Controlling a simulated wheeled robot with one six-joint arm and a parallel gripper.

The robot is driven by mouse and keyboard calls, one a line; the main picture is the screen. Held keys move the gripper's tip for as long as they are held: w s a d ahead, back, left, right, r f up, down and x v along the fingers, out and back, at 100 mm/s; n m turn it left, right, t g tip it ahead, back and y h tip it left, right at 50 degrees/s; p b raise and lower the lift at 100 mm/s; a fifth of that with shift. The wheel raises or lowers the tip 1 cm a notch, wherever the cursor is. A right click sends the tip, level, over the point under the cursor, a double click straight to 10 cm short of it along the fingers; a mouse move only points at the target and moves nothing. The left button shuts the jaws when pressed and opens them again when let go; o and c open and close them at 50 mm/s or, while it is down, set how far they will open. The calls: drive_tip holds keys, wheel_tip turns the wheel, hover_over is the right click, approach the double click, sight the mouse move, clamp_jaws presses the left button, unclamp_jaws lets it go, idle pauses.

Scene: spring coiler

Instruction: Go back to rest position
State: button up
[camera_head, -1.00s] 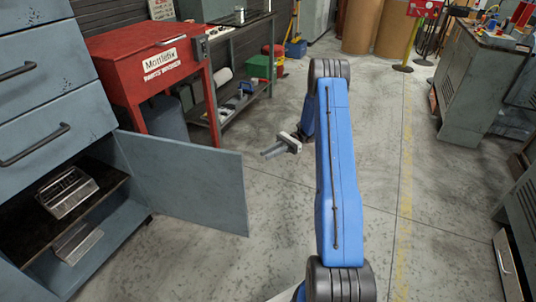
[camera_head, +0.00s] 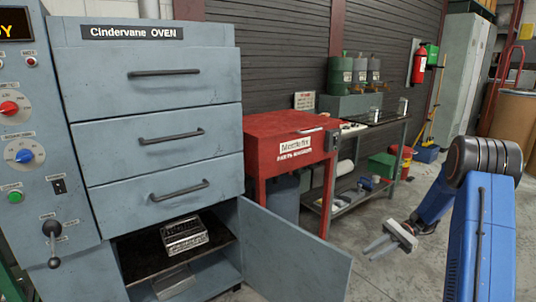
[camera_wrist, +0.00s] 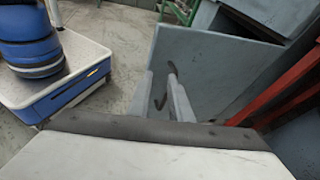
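My gripper (camera_head: 372,247) hangs in free air to the right of the oven's open lower door (camera_head: 290,262). Its two fingers show in the wrist view (camera_wrist: 160,88) with a gap between them and nothing held. My blue arm reaches in from the right of the head view. The oven (camera_head: 160,105) is blue-grey, with three closed drawer fronts above an open bottom compartment. A metal tray-like box (camera_head: 184,236) sits on the dark shelf in that compartment. The door also shows behind the fingers in the wrist view (camera_wrist: 215,75).
A red parts washer (camera_head: 290,125) stands right of the oven. A grey workbench (camera_head: 375,128) with cans is beyond it, with a green box (camera_head: 382,165) near it. A fire extinguisher (camera_head: 418,66) hangs on the wall. Bare concrete floor (camera_head: 405,285) lies under my gripper.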

drive_tip(key=s+a+r+n+t+h, duration=0.1)
drive_tip(key=s+a+r+n+h, duration=0.25)
drive_tip(key=s+r, duration=0.35)
drive_tip(key=s+a+r+n+t+h, duration=0.1)
drive_tip(key=s+a+r+n+h, duration=0.1)
drive_tip(key=s+a+r+h, duration=0.45)
drive_tip(key=s+r+n+t+h, duration=0.1)
drive_tip(key=s+n+t, duration=0.2)
drive_tip(key=s, duration=0.7)
drive_tip(key=s+r+n+t+h, duration=0.2)
drive_tip(key=s+n+t, duration=0.2)
drive_tip(key=s, duration=0.7)
drive_tip(key=shift+s+d+r+t+h, duration=0.25)
drive_tip(key=shift+d+r+t+h, duration=0.05)
drive_tip(key=shift+d+t, duration=0.1)
